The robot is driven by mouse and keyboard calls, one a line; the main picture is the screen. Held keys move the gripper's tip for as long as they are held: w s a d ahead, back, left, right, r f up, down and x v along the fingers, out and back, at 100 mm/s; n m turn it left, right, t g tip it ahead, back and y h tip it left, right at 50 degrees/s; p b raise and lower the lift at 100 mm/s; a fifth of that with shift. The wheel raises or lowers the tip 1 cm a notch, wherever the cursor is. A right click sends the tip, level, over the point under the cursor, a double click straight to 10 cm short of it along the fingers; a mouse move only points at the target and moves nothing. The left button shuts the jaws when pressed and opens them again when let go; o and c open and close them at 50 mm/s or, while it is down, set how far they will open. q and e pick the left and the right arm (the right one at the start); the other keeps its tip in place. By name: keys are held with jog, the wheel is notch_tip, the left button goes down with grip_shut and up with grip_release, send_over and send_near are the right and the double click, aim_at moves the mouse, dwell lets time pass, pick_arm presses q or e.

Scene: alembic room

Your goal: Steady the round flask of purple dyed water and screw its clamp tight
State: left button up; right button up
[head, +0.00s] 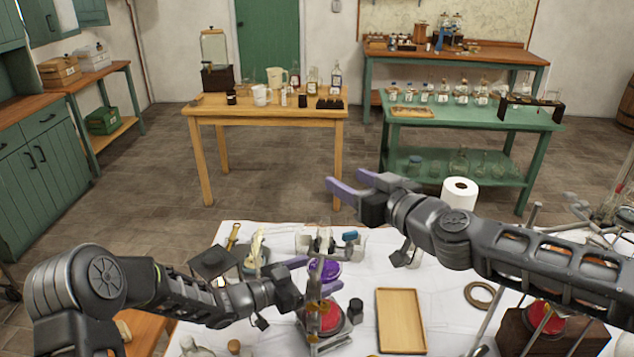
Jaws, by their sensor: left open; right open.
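The round flask (325,271) of purple water is at the middle of the white-covered table, above a round red-topped piece (326,317). My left gripper (312,277) is open, with its purple fingers at the flask's left side. I cannot tell whether they touch the glass. A thin upright stand with metal fittings overlaps the flask. The clamp's screw is too small and covered to make out clearly. My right gripper (343,181) is open and empty, raised above the table's far edge, its fingers pointing left, well away from the flask.
A wooden tray (401,322) lies right of the flask, with a dark jar (355,311) between. A ring (481,295) and a paper roll (459,192) are further right. Metal rods and a second red-topped piece (546,317) crowd the right front. Small tools fill the back left.

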jog(key=w+a+f+h, duration=0.1)
jog(key=w+a+f, duration=0.1)
jog(key=w+a, duration=0.2)
jog(key=shift+a+f+g+h, duration=0.3)
jog(key=shift+a+f+h, duration=0.1)
jog(key=shift+a, duration=1)
jog(key=shift+s, duration=0.1)
pick_arm(q)
jog(key=o, duration=0.4)
jog(key=v, duration=1.2)
